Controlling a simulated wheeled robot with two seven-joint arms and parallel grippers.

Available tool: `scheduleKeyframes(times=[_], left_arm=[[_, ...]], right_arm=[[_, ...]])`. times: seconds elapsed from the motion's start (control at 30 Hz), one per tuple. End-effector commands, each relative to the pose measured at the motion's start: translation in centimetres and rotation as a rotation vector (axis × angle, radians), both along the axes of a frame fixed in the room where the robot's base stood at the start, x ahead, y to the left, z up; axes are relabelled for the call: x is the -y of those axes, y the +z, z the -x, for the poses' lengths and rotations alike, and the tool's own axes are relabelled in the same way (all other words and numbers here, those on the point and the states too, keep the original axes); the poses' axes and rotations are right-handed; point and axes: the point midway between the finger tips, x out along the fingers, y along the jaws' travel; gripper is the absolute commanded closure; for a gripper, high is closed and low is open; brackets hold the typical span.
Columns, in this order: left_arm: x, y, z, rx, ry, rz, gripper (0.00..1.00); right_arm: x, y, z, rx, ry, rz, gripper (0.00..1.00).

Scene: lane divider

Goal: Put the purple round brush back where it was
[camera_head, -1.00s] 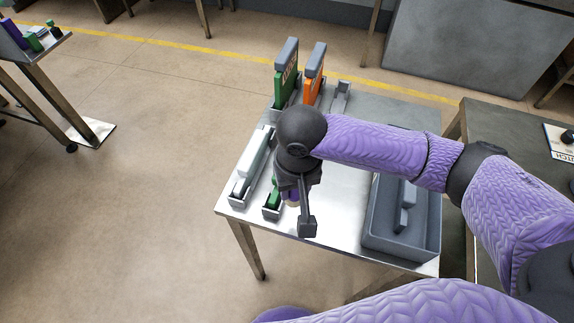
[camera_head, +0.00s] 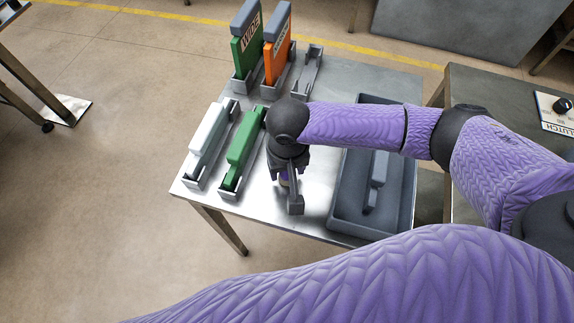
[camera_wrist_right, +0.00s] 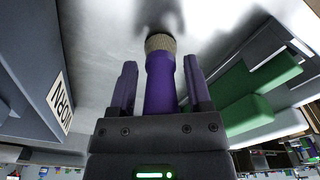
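The purple round brush (camera_wrist_right: 161,85) points bristle end down in the right wrist view, its pale bristles (camera_wrist_right: 160,43) toward the metal tabletop. My right gripper (camera_wrist_right: 160,85) is around its handle, with a finger on each side, and seems shut on it. Thin gaps show beside the handle, so contact is hard to see. In the head view my right gripper (camera_head: 288,185) is over the near part of the table, between the green block's holder and the grey tray, and hides most of the brush. Whether the bristles touch the table is unclear. My left gripper is out of view.
A white block (camera_head: 207,130) and a green block (camera_head: 242,140) lie in narrow holders at the left. Green (camera_head: 247,45) and orange (camera_head: 278,50) upright pieces stand at the back beside an empty-looking grey holder (camera_head: 309,70). A grey tray (camera_head: 400,215) holds a grey object (camera_head: 377,180).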

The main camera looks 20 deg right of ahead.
Motion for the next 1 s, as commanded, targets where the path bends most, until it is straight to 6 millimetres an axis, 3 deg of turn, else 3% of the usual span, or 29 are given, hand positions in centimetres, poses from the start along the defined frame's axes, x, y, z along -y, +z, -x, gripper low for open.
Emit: scheduleKeyframes(times=[0.33,0.7,0.83,1.0], left_arm=[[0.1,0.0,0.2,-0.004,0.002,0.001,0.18],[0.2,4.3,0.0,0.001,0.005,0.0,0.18],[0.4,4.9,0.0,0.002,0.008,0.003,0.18],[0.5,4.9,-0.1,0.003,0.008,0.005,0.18]], right_arm=[[0.0,0.3,0.0,0.002,0.001,0.0,0.25],[0.0,10.0,0.3,0.004,0.0,-0.001,0.25],[-0.1,11.8,0.5,0.002,-0.001,-0.002,0.25],[0.0,12.3,0.5,0.001,0.0,0.0,0.25]])
